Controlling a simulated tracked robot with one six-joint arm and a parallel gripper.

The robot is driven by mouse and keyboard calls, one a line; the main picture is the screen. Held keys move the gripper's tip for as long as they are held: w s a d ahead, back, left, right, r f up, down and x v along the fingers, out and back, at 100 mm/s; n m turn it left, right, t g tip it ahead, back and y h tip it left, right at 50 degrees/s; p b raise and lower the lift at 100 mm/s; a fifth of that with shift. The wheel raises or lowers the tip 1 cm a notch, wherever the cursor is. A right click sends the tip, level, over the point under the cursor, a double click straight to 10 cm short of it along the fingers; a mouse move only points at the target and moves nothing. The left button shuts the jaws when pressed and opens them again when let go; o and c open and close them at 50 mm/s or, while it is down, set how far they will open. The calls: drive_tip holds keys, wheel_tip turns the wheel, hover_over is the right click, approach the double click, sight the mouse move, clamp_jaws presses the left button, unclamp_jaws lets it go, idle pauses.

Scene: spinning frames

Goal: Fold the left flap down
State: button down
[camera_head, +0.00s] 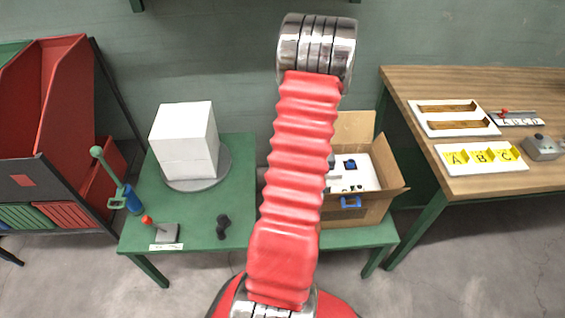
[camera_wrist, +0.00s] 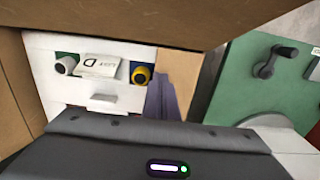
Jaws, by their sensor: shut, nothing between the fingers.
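An open cardboard box (camera_head: 345,210) stands on the green table, partly behind my red arm in the head view. Its back flap (camera_head: 354,128) stands up and its right side flap (camera_head: 391,202) leans outward. The left flap is hidden behind my arm there. In the wrist view a broad brown flap (camera_wrist: 130,18) crosses the top; I cannot tell which flap it is. My gripper (camera_wrist: 165,88) is shut and empty, close over the box opening, its dark housing filling the bottom of the wrist view. Its contact with any flap cannot be made out.
A white unit (camera_wrist: 95,95) with knobs sits inside the box. On the green table (camera_head: 240,170), a white cube (camera_head: 185,140) rests on a grey disc, with a black crank (camera_head: 222,227) and a red-knobbed lever (camera_head: 160,232) nearby. A wooden table (camera_head: 480,100) stands at right.

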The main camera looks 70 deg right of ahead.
wheel_tip(320, 180, up, 7)
drive_tip(key=shift+d, duration=0.15)
idle(0.6)
idle(0.6)
drive_tip(key=w+a+r+n, duration=0.2)
drive_tip(key=w+a+r, duration=0.65)
drive_tip(key=a, duration=0.45)
drive_tip(key=w+a+r+n, duration=0.2)
drive_tip(key=w+a+r, duration=0.6)
drive_tip(key=a+r, duration=0.3)
drive_tip(key=w+a+r+n+t, duration=0.1)
drive_tip(key=a+r+n, duration=0.3)
drive_tip(key=a, duration=0.8)
drive_tip(key=w+a+r+n+t, duration=0.2)
drive_tip(key=a+r+n+t, duration=0.2)
drive_tip(key=a, duration=0.8)
drive_tip(key=shift+a+r+n+t, duration=0.3)
drive_tip(key=shift+a+r, duration=0.05)
drive_tip(key=shift+r, duration=0.6)
